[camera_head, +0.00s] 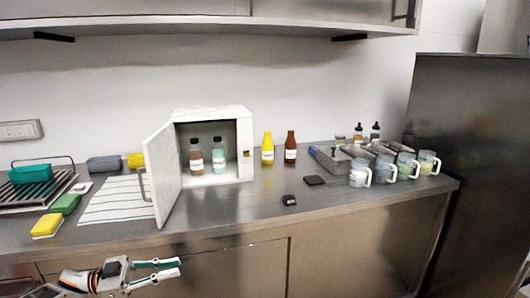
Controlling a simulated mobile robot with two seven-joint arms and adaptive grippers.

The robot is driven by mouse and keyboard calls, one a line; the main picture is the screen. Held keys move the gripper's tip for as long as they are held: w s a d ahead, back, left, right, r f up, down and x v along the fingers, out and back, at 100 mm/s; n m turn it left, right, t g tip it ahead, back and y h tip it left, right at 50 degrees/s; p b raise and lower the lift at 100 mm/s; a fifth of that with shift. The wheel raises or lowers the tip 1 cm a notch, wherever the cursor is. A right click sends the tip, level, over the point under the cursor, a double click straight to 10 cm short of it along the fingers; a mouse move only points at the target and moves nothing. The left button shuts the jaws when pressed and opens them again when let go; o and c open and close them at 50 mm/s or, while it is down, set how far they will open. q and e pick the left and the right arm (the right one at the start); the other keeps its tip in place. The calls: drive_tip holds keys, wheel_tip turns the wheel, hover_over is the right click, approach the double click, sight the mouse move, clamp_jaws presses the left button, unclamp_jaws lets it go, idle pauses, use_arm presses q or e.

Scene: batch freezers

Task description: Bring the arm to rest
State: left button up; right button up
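My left gripper (177,267) is at the lower left, in front of and below the counter's front edge. Its two fingers point right with a gap between them, and nothing is held. My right gripper is not in view. A small white box freezer (243,150) stands on the counter with its door (163,175) swung open to the left. Inside it stand a brown bottle (196,160) and a mint-green bottle (218,160), both dark-capped and upright.
On the steel counter (245,208) are a yellow bottle (267,150), a brown bottle (290,149), several glass mugs (387,172) and a striped cloth (118,200). A green sponge (65,204) and yellow sponge (46,226) lie left. A shelf (200,20) hangs above.

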use_arm(q)
drive_tip(key=s+d+f+n+t+y, duration=0.3)
drive_tip(key=s+d+f+n+t, duration=0.15)
drive_tip(key=d+f, duration=0.25)
drive_tip(key=s+d+f+n+t+y, duration=0.35)
drive_tip(key=s+d+f+t, duration=0.2)
drive_tip(key=d+f, duration=0.2)
drive_tip(key=s+a+f+n+g+y, duration=0.1)
drive_tip(key=s+a+f+y, duration=0.2)
drive_tip(key=s, duration=0.3)
drive_tip(key=s+a+f+n+g+y, duration=0.1)
drive_tip(key=s+a+f+n+y, duration=0.1)
drive_tip(key=s+f, duration=0.3)
drive_tip(key=s+a+f+n+g+y+p, duration=0.1)
drive_tip(key=s+a+f+n+y, duration=0.1)
drive_tip(key=s+a+f+y, duration=0.2)
drive_tip(key=s, duration=0.3)
drive_tip(key=shift+s+a+y, duration=0.15)
drive_tip(key=shift+s+y, duration=0.05)
drive_tip(key=shift+y, duration=0.15)
